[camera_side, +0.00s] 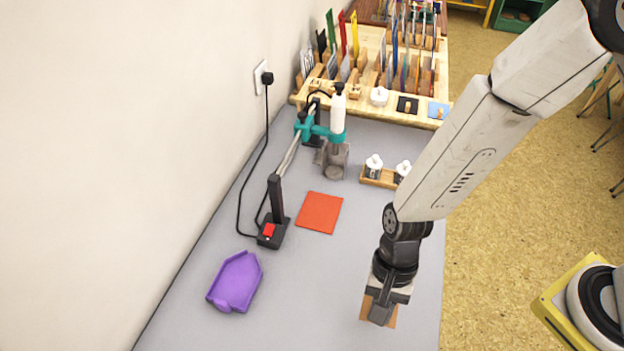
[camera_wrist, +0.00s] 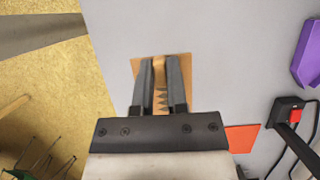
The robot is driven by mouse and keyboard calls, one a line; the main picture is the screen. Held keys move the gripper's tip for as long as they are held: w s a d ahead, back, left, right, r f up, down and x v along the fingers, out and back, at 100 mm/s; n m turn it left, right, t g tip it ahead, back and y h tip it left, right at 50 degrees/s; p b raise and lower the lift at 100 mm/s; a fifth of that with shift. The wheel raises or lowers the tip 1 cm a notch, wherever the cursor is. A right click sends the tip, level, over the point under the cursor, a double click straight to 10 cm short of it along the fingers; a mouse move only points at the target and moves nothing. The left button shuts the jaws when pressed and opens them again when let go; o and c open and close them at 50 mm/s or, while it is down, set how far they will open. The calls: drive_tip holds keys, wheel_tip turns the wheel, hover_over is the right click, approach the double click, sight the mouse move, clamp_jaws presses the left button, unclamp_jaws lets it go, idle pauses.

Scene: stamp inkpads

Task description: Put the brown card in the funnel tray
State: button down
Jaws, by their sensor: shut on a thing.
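The brown card (camera_side: 393,319) is a flat tan piece under my gripper, near the front right edge of the grey table. In the wrist view the brown card (camera_wrist: 187,78) has a small wooden knob (camera_wrist: 159,62) on it. My gripper (camera_side: 380,316) points down and is shut on this knob, with its fingertips (camera_wrist: 159,70) on either side. The fingers hide part of the card, and I cannot tell whether it touches the table. The purple funnel tray (camera_side: 237,281) lies to the left, empty; its edge also shows in the wrist view (camera_wrist: 308,55).
An orange-red card (camera_side: 320,212) lies mid-table. A black switch box (camera_side: 273,233) with a red button and cable stands between it and the tray. A teal press stand (camera_side: 320,132), white bottles (camera_side: 374,165) and a wooden rack (camera_side: 418,121) stand behind. The table between gripper and tray is clear.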

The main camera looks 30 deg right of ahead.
drive_tip(key=shift+s+d+r, duration=0.3)
drive_tip(key=shift+s+d, duration=0.15)
drive_tip(key=shift+s, duration=0.1)
drive_tip(key=shift+w, duration=0.2)
idle(0.3)
